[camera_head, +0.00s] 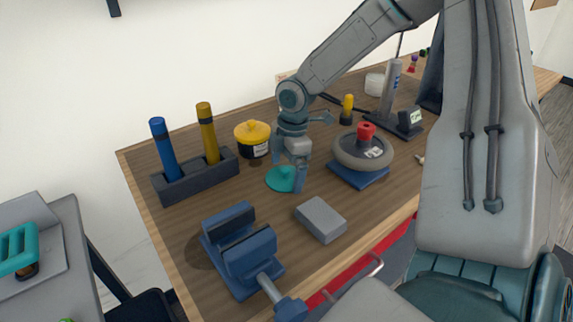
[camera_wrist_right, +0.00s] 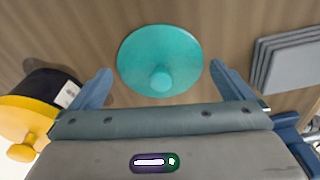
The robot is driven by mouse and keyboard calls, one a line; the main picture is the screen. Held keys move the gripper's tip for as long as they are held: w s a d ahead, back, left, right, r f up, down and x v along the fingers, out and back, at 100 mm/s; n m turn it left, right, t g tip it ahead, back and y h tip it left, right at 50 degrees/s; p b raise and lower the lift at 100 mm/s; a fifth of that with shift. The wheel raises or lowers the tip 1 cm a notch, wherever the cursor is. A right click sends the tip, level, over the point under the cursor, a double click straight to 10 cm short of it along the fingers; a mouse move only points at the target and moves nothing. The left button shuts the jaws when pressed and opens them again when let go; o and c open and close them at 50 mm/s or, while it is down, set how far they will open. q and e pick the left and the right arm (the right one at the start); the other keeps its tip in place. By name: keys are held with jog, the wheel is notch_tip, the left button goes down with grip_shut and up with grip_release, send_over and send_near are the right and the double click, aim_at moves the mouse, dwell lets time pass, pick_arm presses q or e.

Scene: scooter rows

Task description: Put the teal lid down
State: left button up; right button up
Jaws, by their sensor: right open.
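The teal lid (camera_head: 281,179) is a round disc with a small knob, lying knob up on the wooden table (camera_head: 150,165). In the right wrist view the lid (camera_wrist_right: 160,60) lies just beyond and between the fingertips, with bare table around it. My right gripper (camera_head: 288,178) is open and points down close over the lid, partly covering it. In the right wrist view my right gripper (camera_wrist_right: 160,80) shows one finger on each side of the lid, with no visible contact. My left gripper does not show.
A black jar with a yellow lid (camera_head: 252,138) stands close behind left. A grey block (camera_head: 320,219) lies to the right front, a blue vise (camera_head: 240,250) at the front edge. A holder with blue and yellow handles (camera_head: 195,177) and a wheel on a blue stand (camera_head: 361,155) flank the area.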

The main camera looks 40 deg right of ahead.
aim_at(291, 175)
jog(key=shift+r, duration=0.5)
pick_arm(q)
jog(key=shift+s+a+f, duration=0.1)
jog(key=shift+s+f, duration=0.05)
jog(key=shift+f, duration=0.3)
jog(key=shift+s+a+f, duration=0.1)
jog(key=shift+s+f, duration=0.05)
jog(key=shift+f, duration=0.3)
pick_arm(e)
notch_tip(291, 175, up, 11)
jog(key=d, duration=0.1)
jog(key=shift+s+d, duration=0.2)
